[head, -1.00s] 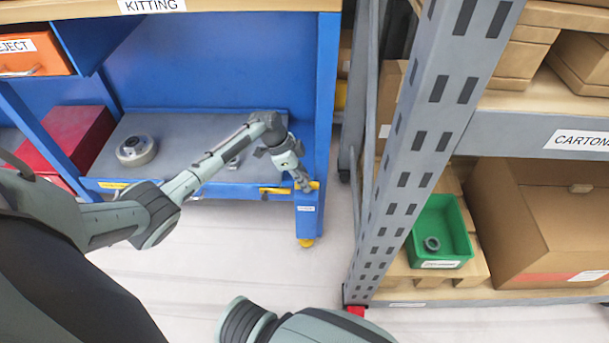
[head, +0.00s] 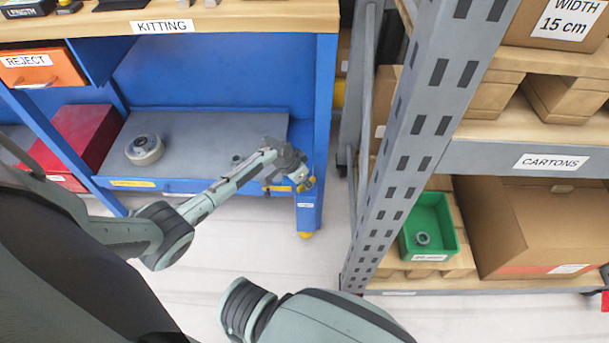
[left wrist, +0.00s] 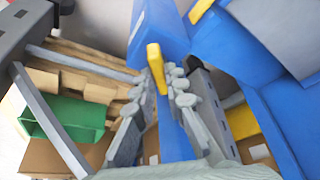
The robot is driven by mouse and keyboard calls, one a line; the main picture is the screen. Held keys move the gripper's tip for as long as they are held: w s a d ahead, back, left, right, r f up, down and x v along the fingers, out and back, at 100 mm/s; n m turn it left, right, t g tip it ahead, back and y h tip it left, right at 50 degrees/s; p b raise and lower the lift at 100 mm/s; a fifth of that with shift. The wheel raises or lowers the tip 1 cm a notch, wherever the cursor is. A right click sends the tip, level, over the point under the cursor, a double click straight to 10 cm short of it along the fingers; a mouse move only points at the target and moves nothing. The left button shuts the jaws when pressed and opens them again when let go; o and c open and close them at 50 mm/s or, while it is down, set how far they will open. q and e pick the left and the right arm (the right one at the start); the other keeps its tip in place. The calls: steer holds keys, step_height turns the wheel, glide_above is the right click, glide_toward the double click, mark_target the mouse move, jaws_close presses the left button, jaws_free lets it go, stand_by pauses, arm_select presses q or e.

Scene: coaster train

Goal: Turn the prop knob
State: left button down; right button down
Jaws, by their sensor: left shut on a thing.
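The prop knob appears to be a yellow bar (left wrist: 155,62) by the blue shelf unit's front corner in the left wrist view. My left gripper (left wrist: 168,82) is shut on it, with one grey finger on each side. In the head view my left gripper (head: 304,182) is at the top of the blue corner leg (head: 308,214), at the right end of the low shelf. There the gripper hides most of the knob. My right gripper is not in view.
The low grey shelf (head: 200,135) holds a round grey part (head: 144,150) and a small part (head: 237,159). A red box (head: 75,140) stands left. A grey rack post (head: 405,150) and a green bin (head: 440,235) are right. Pale floor between is clear.

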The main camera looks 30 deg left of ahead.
arm_select(q)
steer(key=shift+d+n, duration=0.15)
steer(key=shift+n, duration=0.35)
steer(key=shift+n+y, duration=0.5)
steer(key=shift+n, duration=0.4)
steer(key=n+y, duration=0.2)
steer(key=n, duration=0.3)
steer(key=shift+d, duration=0.15)
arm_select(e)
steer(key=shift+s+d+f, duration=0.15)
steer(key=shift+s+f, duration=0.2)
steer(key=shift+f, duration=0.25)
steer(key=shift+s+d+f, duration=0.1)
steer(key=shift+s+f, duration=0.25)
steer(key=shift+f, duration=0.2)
arm_select(q)
steer(key=shift+n, duration=0.4)
steer(key=c, duration=1.6)
jaws_free()
steer(key=shift+o, duration=0.2)
steer(key=shift+r, duration=0.1)
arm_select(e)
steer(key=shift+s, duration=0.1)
